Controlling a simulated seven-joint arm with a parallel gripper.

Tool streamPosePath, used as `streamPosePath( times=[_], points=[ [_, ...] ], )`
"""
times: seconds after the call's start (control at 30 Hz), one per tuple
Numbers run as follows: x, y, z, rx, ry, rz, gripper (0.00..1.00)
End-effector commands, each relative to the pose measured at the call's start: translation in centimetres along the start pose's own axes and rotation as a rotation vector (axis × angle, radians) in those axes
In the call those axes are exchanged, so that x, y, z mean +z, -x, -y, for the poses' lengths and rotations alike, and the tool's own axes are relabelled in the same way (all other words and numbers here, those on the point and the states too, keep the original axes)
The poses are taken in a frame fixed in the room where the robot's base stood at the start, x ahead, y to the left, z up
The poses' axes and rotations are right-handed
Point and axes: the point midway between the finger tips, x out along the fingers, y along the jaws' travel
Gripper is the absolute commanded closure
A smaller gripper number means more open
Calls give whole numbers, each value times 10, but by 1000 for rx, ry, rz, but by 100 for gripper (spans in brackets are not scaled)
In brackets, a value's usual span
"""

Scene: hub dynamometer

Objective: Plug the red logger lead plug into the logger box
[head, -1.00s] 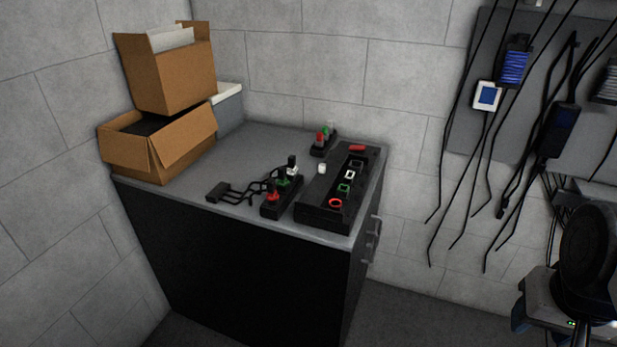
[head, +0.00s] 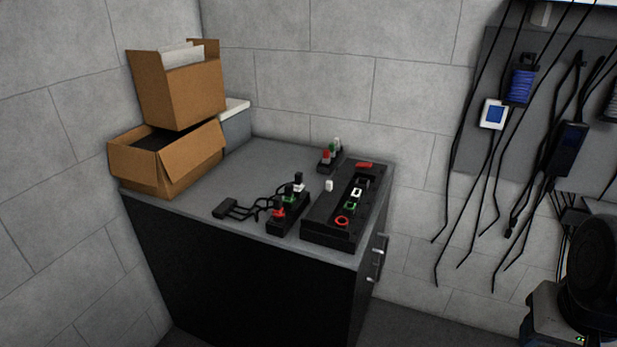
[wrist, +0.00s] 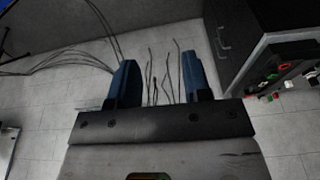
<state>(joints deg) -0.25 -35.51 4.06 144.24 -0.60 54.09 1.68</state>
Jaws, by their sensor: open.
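The red plug (head: 278,212) stands upright at the near end of a small black holder (head: 287,220) on the cabinet top, with a black lead to its left. A green plug (head: 290,198) and a white plug (head: 299,184) stand behind it. The logger box (head: 330,235) appears to be the long black box right of the holder, with a red round socket (head: 342,221) near its front and green and white square sockets behind. My gripper (wrist: 158,62) is open and empty in the wrist view, over the floor, apart from the cabinet and its coloured parts.
A second small rack (head: 328,165) with red, green and white pieces stands behind the box. Cardboard boxes (head: 165,155) fill the cabinet's left. Cables hang on the right wall. Cabinet handles (head: 378,260) stick out.

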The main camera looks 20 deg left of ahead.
Motion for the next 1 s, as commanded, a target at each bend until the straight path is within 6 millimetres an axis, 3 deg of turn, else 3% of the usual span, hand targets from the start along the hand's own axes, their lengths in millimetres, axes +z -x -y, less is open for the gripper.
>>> streamPosePath(
  times=[0.27,0.47,0.77,1.0],
  points=[
    [-45,6,25,-14,5,23,55],
    [-91,10,56,-26,6,45,55],
    [-154,8,116,-38,7,80,55],
    [-199,0,175,-43,9,107,55]
  ],
)
